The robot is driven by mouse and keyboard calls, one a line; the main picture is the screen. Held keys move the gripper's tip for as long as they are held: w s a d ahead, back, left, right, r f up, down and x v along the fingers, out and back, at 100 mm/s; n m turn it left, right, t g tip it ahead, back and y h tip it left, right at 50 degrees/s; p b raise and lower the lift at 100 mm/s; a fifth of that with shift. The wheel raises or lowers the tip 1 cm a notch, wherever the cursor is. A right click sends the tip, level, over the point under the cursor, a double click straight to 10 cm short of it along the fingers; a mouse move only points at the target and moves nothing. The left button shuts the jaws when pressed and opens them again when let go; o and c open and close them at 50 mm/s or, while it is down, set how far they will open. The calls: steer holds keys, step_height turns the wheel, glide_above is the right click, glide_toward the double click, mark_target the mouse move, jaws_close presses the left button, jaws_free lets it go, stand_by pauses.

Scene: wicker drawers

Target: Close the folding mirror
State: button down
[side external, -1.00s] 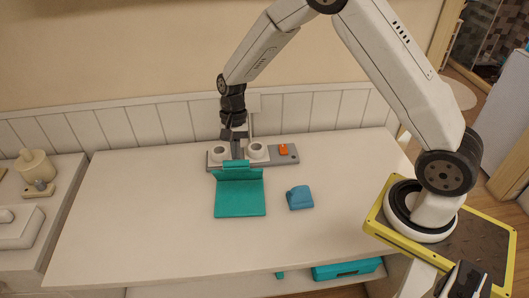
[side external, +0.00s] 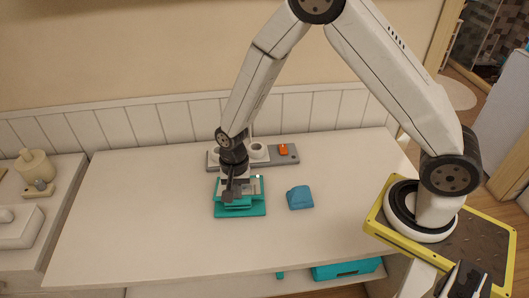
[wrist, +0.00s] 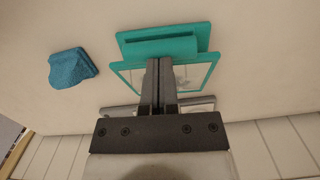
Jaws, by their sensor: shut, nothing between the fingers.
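The folding mirror (side external: 226,212) is teal and lies on the white table in front of the grey strip. Its base is flat; a pale, mirror-like panel in a teal frame shows above the base's rear part, around my gripper. How far this panel is tilted I cannot tell. In the wrist view the mirror (wrist: 127,49) shows as a teal slab beside a framed reflective face. My gripper (side external: 230,197) is shut and empty, low over the mirror, and hides its middle. The wrist view shows the shut fingers (wrist: 163,62) in front of the reflective face; contact is unclear.
A blue block (side external: 299,198) lies just right of the mirror, and also shows in the wrist view (wrist: 72,68). Behind is a grey strip (side external: 272,160) with white round parts and an orange piece (side external: 283,149). The table's left and front are clear.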

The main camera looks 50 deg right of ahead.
steer(key=f, duration=0.1)
steer(key=s+a+f, duration=0.1)
steer(key=f, duration=0.1)
steer(key=a+f, duration=0.1)
steer(key=shift+s+f, duration=0.2)
steer(key=shift+s, duration=0.15)
steer(key=shift+s+a+f, duration=0.1)
steer(key=shift+a+f, duration=0.05)
steer(key=shift+f, duration=0.35)
steer(key=shift+s+a+f, duration=0.1)
steer(key=shift+f, duration=0.35)
steer(key=shift+r, duration=0.1)
steer(key=shift+w+d+r, duration=0.15)
steer(key=shift+r, duration=0.55)
steer(key=s+a+r, duration=0.3)
steer(key=a+r, duration=0.1)
steer(key=r, duration=0.6)
steer(key=shift+s+r, duration=0.2)
steer(key=shift+r, duration=0.15)
steer(key=shift+d, duration=0.15)
